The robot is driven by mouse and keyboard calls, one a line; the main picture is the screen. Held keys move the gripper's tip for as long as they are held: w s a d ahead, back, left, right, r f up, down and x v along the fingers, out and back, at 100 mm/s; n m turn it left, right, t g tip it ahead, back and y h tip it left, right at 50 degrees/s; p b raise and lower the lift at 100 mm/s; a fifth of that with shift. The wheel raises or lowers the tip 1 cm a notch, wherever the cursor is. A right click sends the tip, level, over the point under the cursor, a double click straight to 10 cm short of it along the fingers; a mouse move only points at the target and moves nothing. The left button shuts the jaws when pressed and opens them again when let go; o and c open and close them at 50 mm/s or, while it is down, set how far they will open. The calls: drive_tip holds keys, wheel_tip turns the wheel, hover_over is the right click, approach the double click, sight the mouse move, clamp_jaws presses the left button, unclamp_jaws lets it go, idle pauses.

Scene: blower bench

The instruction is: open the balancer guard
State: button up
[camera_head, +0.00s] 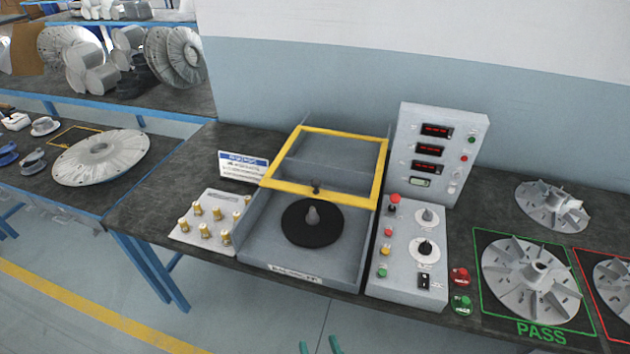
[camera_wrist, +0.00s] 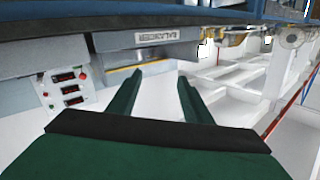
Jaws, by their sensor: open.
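The balancer (camera_head: 257,247) is a grey open-fronted box on the dark bench. Its guard (camera_head: 383,172) is a yellow-edged frame with a see-through panel. In the head view it shows across the rear part of the box, with a small dark knob (camera_head: 316,190) on its front bar; I cannot tell its exact tilt. A black turntable (camera_head: 312,232) with a grey hub shows in front of that bar. My gripper (camera_head: 319,345) shows only as green fingertips at the bottom edge, apart from the balancer. In the wrist view my gripper (camera_wrist: 158,88) is open and empty, and the balancer's label (camera_wrist: 154,38) appears inverted.
A control panel (camera_head: 405,250) and a display box (camera_head: 468,135) stand right of the balancer. A plate with brass weights (camera_head: 210,218) and a sign (camera_head: 243,165) are at left. Finned impellers (camera_head: 530,278) lie at right. Floor before the bench is clear.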

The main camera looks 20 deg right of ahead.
sight(316, 186)
drive_tip(key=w+d+r+m+t+h, duration=0.1)
drive_tip(key=w+d+r+m+h, duration=0.2)
drive_tip(key=w+d+r+m, duration=0.35)
drive_tip(key=w+d+r+m+h, duration=0.25)
drive_tip(key=w+r+m, duration=0.45)
drive_tip(key=w+m, duration=0.45)
drive_tip(key=w+d+r+m+t+h, duration=0.1)
drive_tip(key=w+d+r+m+h, duration=0.1)
drive_tip(key=w+d+r+m, duration=0.55)
drive_tip(key=w+a+f+m+g+y, duration=0.25)
drive_tip(key=w+a+f+m, duration=0.5)
drive_tip(key=f+m, duration=0.4)
drive_tip(key=shift+h, duration=0.5)
drive_tip(key=shift+r+x, duration=0.2)
drive_tip(key=shift+x, duration=2.2)
drive_tip(key=shift+r+x, duration=0.15)
drive_tip(key=shift+x, duration=2.25)
drive_tip(key=shift+a, duration=0.1)
drive_tip(key=shift+c, duration=0.6)
